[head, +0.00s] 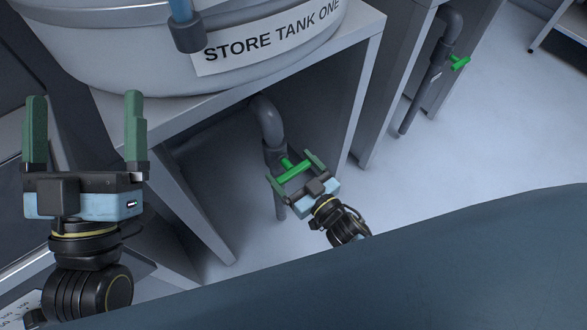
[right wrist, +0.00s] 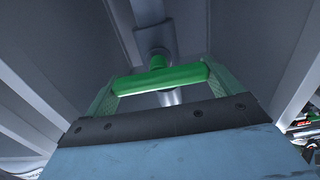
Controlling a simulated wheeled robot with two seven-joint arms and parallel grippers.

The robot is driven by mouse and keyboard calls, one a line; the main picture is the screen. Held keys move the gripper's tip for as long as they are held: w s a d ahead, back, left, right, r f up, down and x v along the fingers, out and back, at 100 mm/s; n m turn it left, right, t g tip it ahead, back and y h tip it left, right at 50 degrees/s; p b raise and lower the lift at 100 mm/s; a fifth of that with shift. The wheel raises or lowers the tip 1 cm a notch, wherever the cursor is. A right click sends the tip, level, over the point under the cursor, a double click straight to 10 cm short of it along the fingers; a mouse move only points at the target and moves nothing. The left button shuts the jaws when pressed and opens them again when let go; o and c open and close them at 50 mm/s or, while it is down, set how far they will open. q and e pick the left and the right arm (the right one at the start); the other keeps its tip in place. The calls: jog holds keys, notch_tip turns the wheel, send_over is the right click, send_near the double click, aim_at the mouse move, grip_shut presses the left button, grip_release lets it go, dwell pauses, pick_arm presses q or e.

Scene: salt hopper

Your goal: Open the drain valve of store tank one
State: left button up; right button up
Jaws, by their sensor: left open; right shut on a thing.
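Store tank one (head: 190,50) is a large pale round tank with a "STORE TANK ONE" label, standing on a grey stand. Its grey drain pipe (head: 268,122) bends down under the stand. The green valve handle (head: 292,170) is a crossbar on that pipe; it also shows in the right wrist view (right wrist: 160,79), lying nearly level across the picture. My right gripper (head: 294,170) is shut on the handle, with one finger at each end of the bar. My left gripper (head: 83,125) is open and empty, in front of the stand at the left.
Stand panels flank the right gripper on both sides. Another grey pipe with a green handle (head: 459,62) is at the upper right. A blue-grey surface (head: 450,265) fills the lower right. A blue tube with a dark end (head: 186,32) hangs before the tank. Pale floor (head: 490,130) is clear at right.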

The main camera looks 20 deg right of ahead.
pick_arm(q)
jog(key=shift+w, duration=0.1)
pick_arm(e)
jog(key=shift+n, duration=0.3)
jog(key=n, duration=0.2)
jog(key=shift+n+p, duration=0.3)
jog(key=shift+p, duration=0.05)
jog(key=n, duration=0.2)
jog(key=shift+s+a+f+n, duration=0.1)
jog(key=shift+n, duration=0.3)
jog(key=n, duration=0.2)
jog(key=shift+n, duration=0.3)
jog(key=shift+f+n, duration=0.1)
jog(key=shift+n, duration=0.8)
jog(key=shift+a+n, duration=0.1)
jog(key=shift+n, duration=0.8)
jog(key=n, duration=0.2)
jog(key=shift+f+n, duration=0.15)
jog(key=shift+n, duration=0.15)
pick_arm(q)
jog(key=shift+f+b, duration=0.15)
jog(key=shift+b, duration=0.15)
pick_arm(e)
jog(key=shift+n, duration=1.5)
